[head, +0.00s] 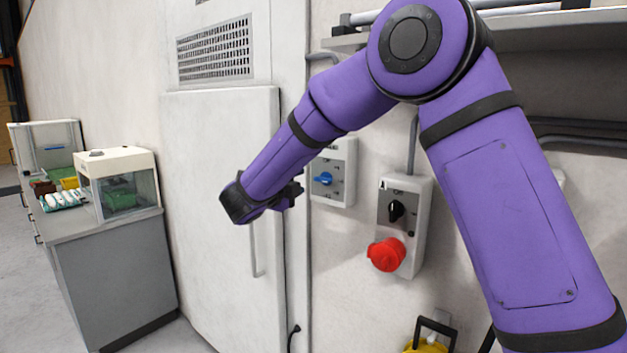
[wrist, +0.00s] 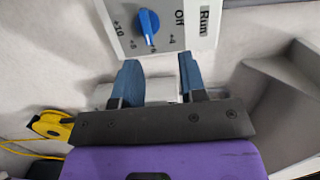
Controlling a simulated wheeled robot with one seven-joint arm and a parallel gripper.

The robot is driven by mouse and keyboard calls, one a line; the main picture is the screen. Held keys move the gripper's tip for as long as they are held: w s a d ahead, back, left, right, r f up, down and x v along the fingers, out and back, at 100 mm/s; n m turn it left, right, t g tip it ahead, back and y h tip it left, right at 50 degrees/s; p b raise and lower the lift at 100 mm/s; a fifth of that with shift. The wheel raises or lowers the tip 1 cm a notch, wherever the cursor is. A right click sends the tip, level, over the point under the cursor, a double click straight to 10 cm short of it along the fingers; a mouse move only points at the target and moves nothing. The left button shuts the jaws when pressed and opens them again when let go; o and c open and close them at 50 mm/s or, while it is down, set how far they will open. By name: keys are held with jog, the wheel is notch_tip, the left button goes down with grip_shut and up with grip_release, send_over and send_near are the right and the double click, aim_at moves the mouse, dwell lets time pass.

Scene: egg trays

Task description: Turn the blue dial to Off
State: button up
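The blue dial (head: 323,179) sits on a pale wall box (head: 347,160), just right of my gripper in the head view. My gripper (wrist: 157,72) is open, with two blue-grey fingers apart and not touching the dial. A pale grey shape shows between the fingers; I cannot tell what it is. In the head view my gripper (head: 292,194) is partly hidden by the wrist.
A second wall box (head: 412,190) with a black knob and red plug (head: 386,254) is to the right. A tall white door (head: 222,200) with a handle is behind my wrist. A grey counter (head: 110,232) with a clear-fronted case stands at left. A yellow reel (wrist: 52,125) is low down.

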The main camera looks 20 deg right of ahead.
aim_at(321, 181)
jog(key=shift+m+g+h, duration=0.9)
jog(key=x, duration=0.3)
jog(key=f+x, duration=0.1)
jog(key=x, duration=0.2)
jog(key=f+x, duration=0.1)
jog(key=x, duration=0.3)
jog(key=shift+w+a+f, duration=0.1)
jog(key=shift+w+f, duration=0.1)
jog(key=shift+w, duration=0.1)
jog(key=shift+c, duration=0.4)
grip_shut()
